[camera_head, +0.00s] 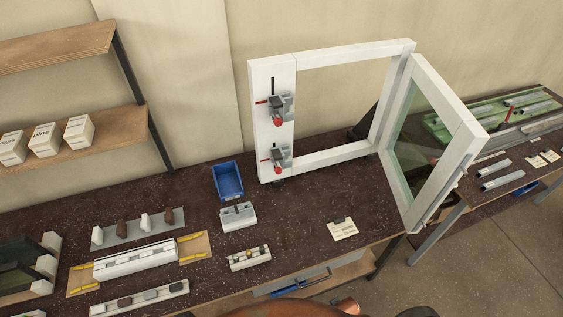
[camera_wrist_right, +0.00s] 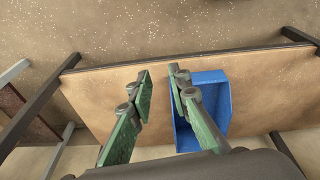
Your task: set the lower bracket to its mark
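The lower bracket (camera_head: 276,157) is a small grey clamp with a red knob on the left post of the white window frame (camera_head: 345,155). A similar upper bracket (camera_head: 277,107) sits above it on the same post. A dark vertical strip shows above each bracket. I cannot make out a mark for the lower bracket at this size. My right gripper (camera_wrist_right: 160,75) shows in the right wrist view with its green-padded fingers apart and nothing between them. It is away from both brackets, with a wooden surface and blue bin (camera_wrist_right: 211,82) beyond it. My left gripper is not in view.
The glazed sash (camera_head: 428,130) stands open to the right. A blue bin (camera_head: 228,181), a grey block fixture (camera_head: 238,215) and profile holders (camera_head: 135,257) occupy the dark bench. A paper card (camera_head: 342,230) lies at its right. The bench below the frame is mostly clear.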

